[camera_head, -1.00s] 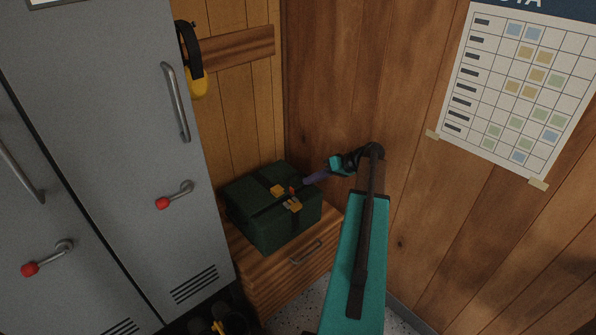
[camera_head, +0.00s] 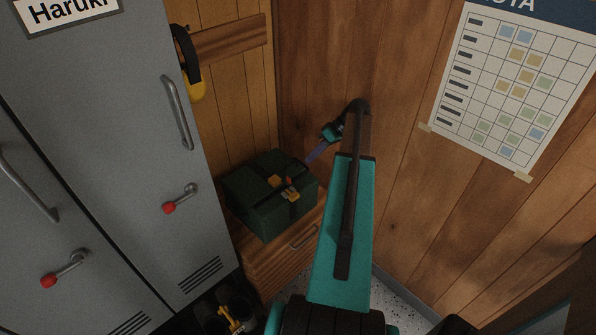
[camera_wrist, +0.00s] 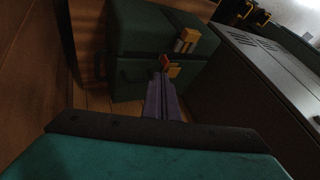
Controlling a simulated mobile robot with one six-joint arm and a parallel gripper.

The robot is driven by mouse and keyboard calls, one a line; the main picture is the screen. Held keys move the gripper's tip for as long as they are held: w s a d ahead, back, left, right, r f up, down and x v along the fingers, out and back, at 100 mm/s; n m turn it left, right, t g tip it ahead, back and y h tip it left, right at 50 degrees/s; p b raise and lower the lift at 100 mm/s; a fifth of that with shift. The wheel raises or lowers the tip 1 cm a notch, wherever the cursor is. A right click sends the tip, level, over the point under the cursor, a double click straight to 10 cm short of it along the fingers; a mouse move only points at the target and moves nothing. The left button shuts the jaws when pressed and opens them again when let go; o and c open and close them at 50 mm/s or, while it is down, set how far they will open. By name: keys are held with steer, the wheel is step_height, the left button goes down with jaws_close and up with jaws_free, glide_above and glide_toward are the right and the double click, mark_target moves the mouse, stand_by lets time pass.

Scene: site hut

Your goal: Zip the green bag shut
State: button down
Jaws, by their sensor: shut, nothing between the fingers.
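The green bag (camera_head: 270,213) sits on a wooden drawer cabinet in the corner. Yellow tabs (camera_head: 292,194) and a small orange-red piece (camera_head: 288,182) show on its top. My gripper (camera_head: 308,161) is shut and empty at the bag's right rear edge, with its fingers pointing down and left toward the bag. In the wrist view the green bag (camera_wrist: 135,35) fills the upper middle. A dark line runs across it beside the orange-red piece (camera_wrist: 165,62). My gripper (camera_wrist: 161,76) has its fingertips close to that piece; I cannot tell whether they touch.
The wooden drawer cabinet (camera_head: 275,268) has a metal handle. Grey lockers (camera_head: 110,130) with red-knobbed handles stand close on the left. Wood-panelled walls (camera_head: 400,200) close in behind and right. Yellow ear defenders (camera_head: 192,86) hang above the bag. Dark boots (camera_head: 228,312) stand on the floor.

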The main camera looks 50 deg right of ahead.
mark_target(289, 181)
steer(key=shift+p+x, duration=1.1)
steer(key=shift+x, duration=3.85)
steer(key=shift+f, duration=0.1)
